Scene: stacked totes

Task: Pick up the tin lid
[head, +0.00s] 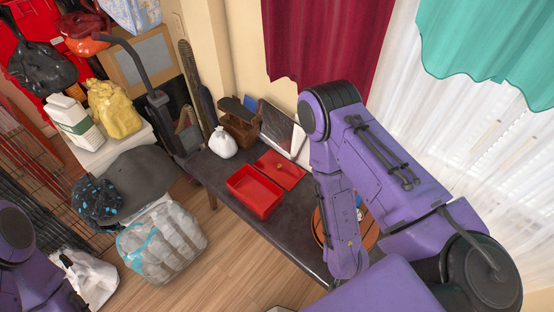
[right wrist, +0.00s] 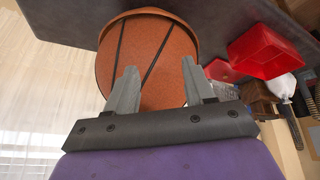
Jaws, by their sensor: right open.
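The red lid (head: 280,169), flat with a small knob, lies on the dark table beside an open red rectangular tin (head: 255,191). In the right wrist view the tin (right wrist: 265,52) is at the upper right, and the lid (right wrist: 219,71) shows partly, just beyond the right finger. My right gripper (right wrist: 160,76) is open, with nothing held, its fingers in front of a basketball (right wrist: 150,50). I cannot tell whether they touch it. In the head view my right arm hides that gripper. My left gripper is out of view; only part of my left arm shows.
The dark table (head: 226,176) also holds a white bag (head: 222,143), a brown wooden object (head: 240,124) and a framed panel (head: 283,129). The orange round ball is mostly behind my right arm.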

